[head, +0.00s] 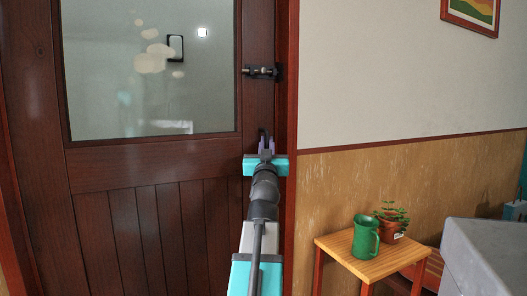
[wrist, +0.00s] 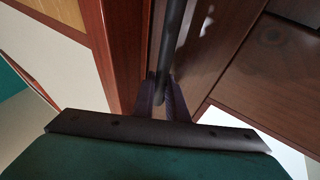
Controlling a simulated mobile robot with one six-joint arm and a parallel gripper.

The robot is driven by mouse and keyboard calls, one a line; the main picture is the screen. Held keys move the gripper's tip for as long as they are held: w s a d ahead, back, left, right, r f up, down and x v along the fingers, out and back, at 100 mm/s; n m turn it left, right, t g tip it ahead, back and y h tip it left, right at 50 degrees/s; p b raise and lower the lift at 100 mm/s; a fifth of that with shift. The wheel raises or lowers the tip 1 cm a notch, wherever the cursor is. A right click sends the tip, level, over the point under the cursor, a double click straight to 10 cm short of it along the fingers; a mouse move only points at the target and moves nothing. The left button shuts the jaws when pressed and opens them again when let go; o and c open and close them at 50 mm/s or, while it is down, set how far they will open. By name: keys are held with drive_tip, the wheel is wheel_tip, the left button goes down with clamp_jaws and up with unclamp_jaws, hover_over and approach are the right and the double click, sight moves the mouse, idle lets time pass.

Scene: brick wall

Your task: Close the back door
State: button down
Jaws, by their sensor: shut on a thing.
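The back door (head: 115,165) is dark brown wood with a glass pane in its upper part. It stands in its reddish frame (head: 290,100) in the head view and looks shut or nearly so; I cannot tell if a small gap is left. A dark bolt (head: 262,72) sits on the door's right edge, above my gripper. My gripper (head: 266,145) is at the door's right edge, below the bolt. In the wrist view its fingers are shut on a dark bar-like door handle (wrist: 173,45), which the fingers partly hide.
Right of the door, a small wooden table (head: 350,259) holds a green mug (head: 365,238) and a potted plant (head: 392,223). A grey block-like surface (head: 485,255) is at the lower right. A picture (head: 473,14) hangs on the wall.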

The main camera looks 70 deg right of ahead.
drive_tip(key=shift+s+a+f+b, duration=0.2)
drive_tip(key=shift+s+a+b, duration=0.4)
drive_tip(key=shift+b, duration=0.5)
drive_tip(key=shift+w+a, duration=0.1)
drive_tip(key=c, duration=2.2)
unclamp_jaws()
drive_tip(key=o, duration=0.4)
drive_tip(key=shift+a+r, duration=0.1)
drive_tip(key=shift+o, duration=0.2)
drive_tip(key=shift+a, duration=0.1)
